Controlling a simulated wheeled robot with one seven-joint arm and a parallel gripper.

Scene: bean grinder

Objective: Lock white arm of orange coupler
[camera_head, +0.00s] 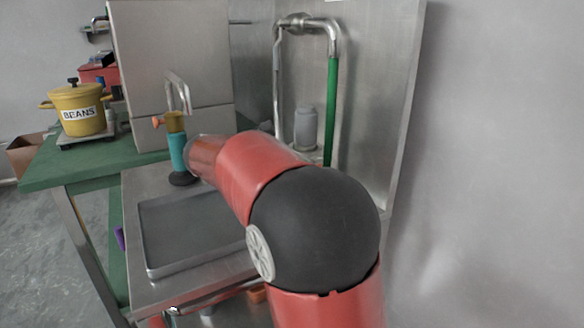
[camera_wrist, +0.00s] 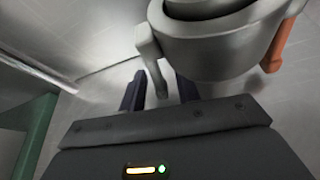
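In the wrist view, a grey round coupler (camera_wrist: 215,45) fills the top middle. Its pale white arm (camera_wrist: 150,55) hangs from its left side, and an orange arm (camera_wrist: 281,42) hangs from its right side. My gripper (camera_wrist: 160,92) has two dark fingers that stand apart below the coupler. The end of the white arm shows in the gap between them, and I see no finger closed on it. Depth and contact are hard to judge. In the head view, my red and black arm hides my gripper, and I cannot make out the coupler there.
A metal pipe with a green section (camera_head: 332,110) stands against the steel panel (camera_head: 375,110). A grey canister (camera_head: 305,128) is beside it. A teal cylinder (camera_head: 177,150), a shallow tray (camera_head: 190,230) and a yellow beans pot (camera_head: 78,108) stand left of my arm.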

